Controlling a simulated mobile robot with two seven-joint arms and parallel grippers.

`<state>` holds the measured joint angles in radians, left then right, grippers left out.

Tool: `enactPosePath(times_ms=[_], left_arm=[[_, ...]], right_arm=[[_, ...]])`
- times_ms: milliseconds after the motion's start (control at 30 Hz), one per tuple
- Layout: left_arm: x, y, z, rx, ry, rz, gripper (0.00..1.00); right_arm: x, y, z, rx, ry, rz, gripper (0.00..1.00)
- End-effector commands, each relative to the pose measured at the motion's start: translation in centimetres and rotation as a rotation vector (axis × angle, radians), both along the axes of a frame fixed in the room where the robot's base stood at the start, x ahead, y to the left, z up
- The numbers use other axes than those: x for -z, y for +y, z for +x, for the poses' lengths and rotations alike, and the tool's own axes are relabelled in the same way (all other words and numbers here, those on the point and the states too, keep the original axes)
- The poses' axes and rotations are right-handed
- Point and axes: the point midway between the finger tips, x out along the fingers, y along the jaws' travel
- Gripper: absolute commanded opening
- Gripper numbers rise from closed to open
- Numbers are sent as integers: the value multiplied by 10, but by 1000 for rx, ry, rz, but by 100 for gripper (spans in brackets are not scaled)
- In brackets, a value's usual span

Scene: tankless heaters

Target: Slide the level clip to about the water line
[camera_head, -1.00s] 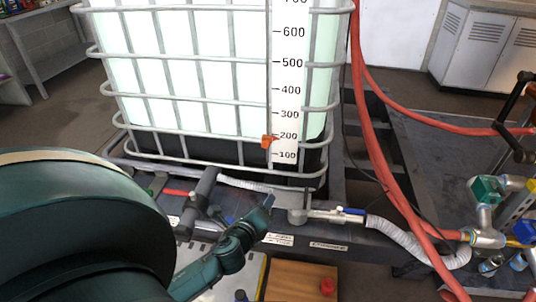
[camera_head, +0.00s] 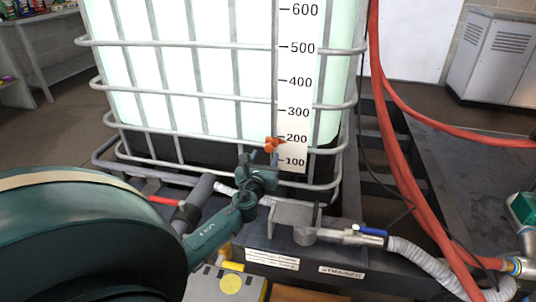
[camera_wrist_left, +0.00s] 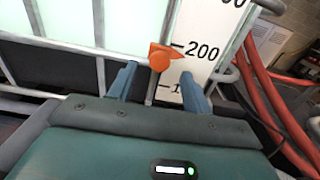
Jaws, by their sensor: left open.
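The orange level clip (camera_head: 272,144) sits on a thin vertical rod beside the white scale strip (camera_head: 293,99), its tip close to the 200 mark. It also shows in the left wrist view (camera_wrist_left: 160,57). The water line (camera_head: 225,138), where the pale part meets the dark part of the tank, lies about level with the clip. My left gripper (camera_head: 263,158) is just below the clip. In the left wrist view its two blue-grey fingers (camera_wrist_left: 158,82) are apart, one on each side of the rod, with the clip beyond the tips. My right gripper is not in view.
The tank's grey cage bars (camera_head: 230,97) cross in front of its wall near my gripper. A valve with a blue handle (camera_head: 370,231) and a corrugated hose are below right. Red hoses (camera_head: 392,140) hang at the right.

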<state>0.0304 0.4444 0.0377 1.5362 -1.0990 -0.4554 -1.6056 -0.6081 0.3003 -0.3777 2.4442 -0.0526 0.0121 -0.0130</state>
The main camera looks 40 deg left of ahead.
Motion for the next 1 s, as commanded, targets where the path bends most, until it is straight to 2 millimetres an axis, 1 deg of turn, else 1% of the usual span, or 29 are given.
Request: enactPosePath(times_ms=[33, 100, 200, 300, 433, 667, 1000], left_arm=[[2, 5, 10, -1, -2, 1, 49], [2, 11, 20, -2, -2, -1, 49], [2, 17, 31, 0, -1, 0, 49], [1, 20, 37, 0, -1, -2, 49], [1, 22, 41, 0, 0, -1, 49], [0, 22, 41, 1, 0, -1, 49], [1, 22, 41, 1, 0, -2, 21]], right_arm=[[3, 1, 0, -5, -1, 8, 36], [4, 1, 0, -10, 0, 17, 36], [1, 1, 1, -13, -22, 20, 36], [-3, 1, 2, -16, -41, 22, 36], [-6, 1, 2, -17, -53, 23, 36], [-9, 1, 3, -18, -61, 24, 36], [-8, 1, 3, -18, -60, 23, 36]])
